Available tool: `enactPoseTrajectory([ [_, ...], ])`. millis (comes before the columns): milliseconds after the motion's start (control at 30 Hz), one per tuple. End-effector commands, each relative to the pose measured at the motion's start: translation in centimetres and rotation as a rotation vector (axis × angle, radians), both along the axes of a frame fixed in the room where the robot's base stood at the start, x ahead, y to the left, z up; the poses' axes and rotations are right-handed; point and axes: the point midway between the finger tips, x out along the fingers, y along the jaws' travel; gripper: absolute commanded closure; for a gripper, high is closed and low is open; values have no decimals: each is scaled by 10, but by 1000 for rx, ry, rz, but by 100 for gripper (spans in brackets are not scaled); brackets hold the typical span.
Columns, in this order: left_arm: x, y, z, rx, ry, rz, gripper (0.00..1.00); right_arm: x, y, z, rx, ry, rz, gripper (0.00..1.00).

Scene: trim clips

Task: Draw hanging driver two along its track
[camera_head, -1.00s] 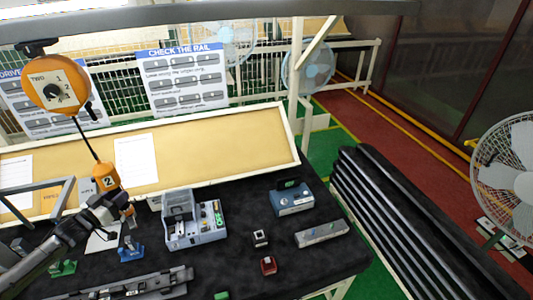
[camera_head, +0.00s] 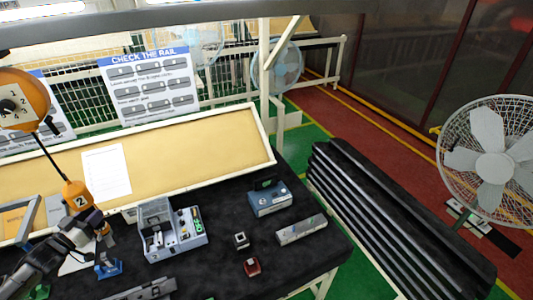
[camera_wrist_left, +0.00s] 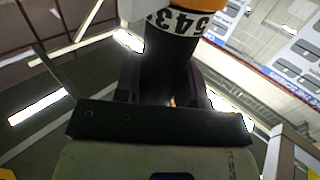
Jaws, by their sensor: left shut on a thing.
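Hanging driver two is an orange tool marked 2 (camera_head: 78,195) at the left of the head view. It hangs on a dark cord from a round orange reel (camera_head: 22,102), cut off by the left edge. My left gripper (camera_head: 100,228) is shut on the driver's lower part, above the black bench. In the left wrist view the jaws (camera_wrist_left: 165,98) close around the driver's dark body (camera_wrist_left: 168,65), which has a white number band and orange above it. The grey overhead rail (camera_head: 250,12) crosses the top of the head view. My right gripper is not in view.
A grey tray with parts (camera_head: 185,245), a blue box (camera_head: 268,200), a grey bar (camera_head: 302,230) and small blocks stand on the black bench (camera_head: 225,275). A tan sloped board (camera_head: 190,158) runs behind. A blue stand (camera_head: 108,268) is below the gripper.

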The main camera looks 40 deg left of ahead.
Motion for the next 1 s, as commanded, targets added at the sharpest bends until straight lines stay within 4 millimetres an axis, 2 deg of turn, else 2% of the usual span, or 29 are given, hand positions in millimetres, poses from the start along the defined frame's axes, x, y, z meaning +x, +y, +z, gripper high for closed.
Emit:
enactPoseTrajectory([
  [200,0,0,0,0,0,0,100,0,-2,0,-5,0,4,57],
  [233,0,0,0,0,0,0,61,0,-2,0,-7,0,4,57],
  [500,0,0,0,0,0,0,35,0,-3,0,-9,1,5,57],
  [833,-4,-2,-2,-2,4,1,33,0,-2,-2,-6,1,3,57],
  [1000,-24,-10,-4,-2,5,2,33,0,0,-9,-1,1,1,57],
])
